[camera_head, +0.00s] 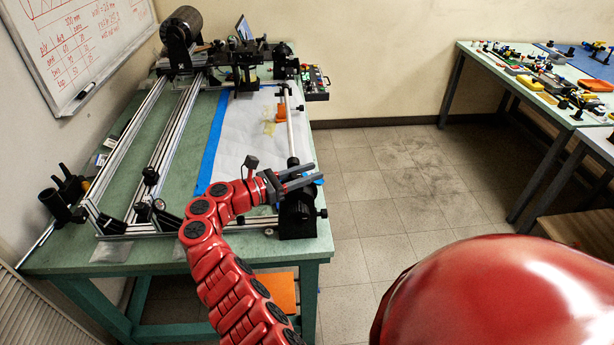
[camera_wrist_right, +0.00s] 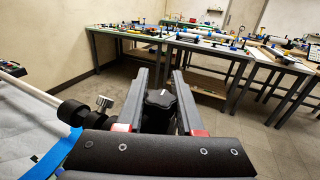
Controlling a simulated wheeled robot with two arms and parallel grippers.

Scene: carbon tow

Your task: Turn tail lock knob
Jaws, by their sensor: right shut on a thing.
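The black tail lock knob (camera_wrist_right: 160,98) shows in the right wrist view with a small light mark on its top. In the head view my right gripper (camera_head: 302,178) is over the black tailstock (camera_head: 297,222) at the near right corner of the green table, and the knob is hidden there. A silver thumb screw (camera_wrist_right: 104,102) on a black collar (camera_wrist_right: 78,114) shows left of the fingers in the wrist view. My left gripper is not in view.
A black roll (camera_head: 181,28) and a control box (camera_head: 315,82) stand at the far end. Aluminium rails (camera_head: 175,140) lie on the left. Floor right of the table is clear.

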